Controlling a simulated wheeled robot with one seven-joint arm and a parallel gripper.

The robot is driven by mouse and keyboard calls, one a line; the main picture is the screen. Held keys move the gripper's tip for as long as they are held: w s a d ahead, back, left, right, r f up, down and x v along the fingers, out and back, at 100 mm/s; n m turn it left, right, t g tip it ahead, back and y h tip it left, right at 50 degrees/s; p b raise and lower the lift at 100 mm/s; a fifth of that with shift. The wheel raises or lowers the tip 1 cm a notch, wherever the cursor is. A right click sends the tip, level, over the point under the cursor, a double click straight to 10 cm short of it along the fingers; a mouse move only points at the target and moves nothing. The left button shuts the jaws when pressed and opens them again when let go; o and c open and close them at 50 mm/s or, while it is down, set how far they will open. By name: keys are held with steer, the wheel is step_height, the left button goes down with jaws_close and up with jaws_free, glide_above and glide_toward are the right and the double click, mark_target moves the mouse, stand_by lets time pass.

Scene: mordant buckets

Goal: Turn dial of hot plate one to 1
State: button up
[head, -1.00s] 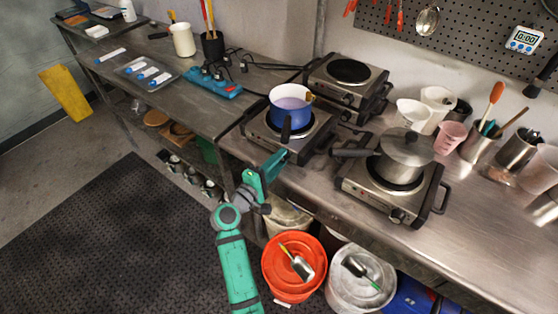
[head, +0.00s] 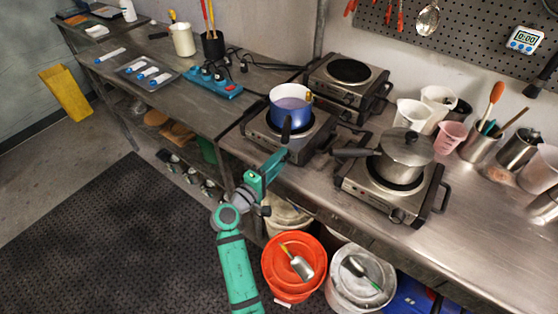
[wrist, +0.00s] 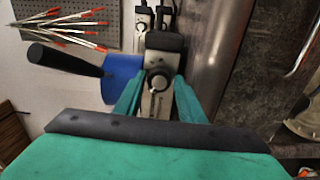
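My gripper (head: 280,158) is at the front of the hot plate under the blue pot (head: 290,108). In the wrist view, my gripper (wrist: 158,88) is open, with one teal finger on each side of this hot plate's round dial (wrist: 157,82). I cannot tell whether the fingers touch the dial. The dial's pointer and any numbers are too small to read. No label tells which plate is number one.
The pot's black handle (wrist: 65,60) sticks out beside my gripper. Another hot plate (head: 400,208) with a lidded pot (head: 403,150) is to the right. Orange (head: 294,245) and white (head: 352,292) buckets are below the bench edge.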

steer(key=v, duration=1)
steer(key=shift+s+a, duration=0.2)
steer(key=shift+s, duration=0.15)
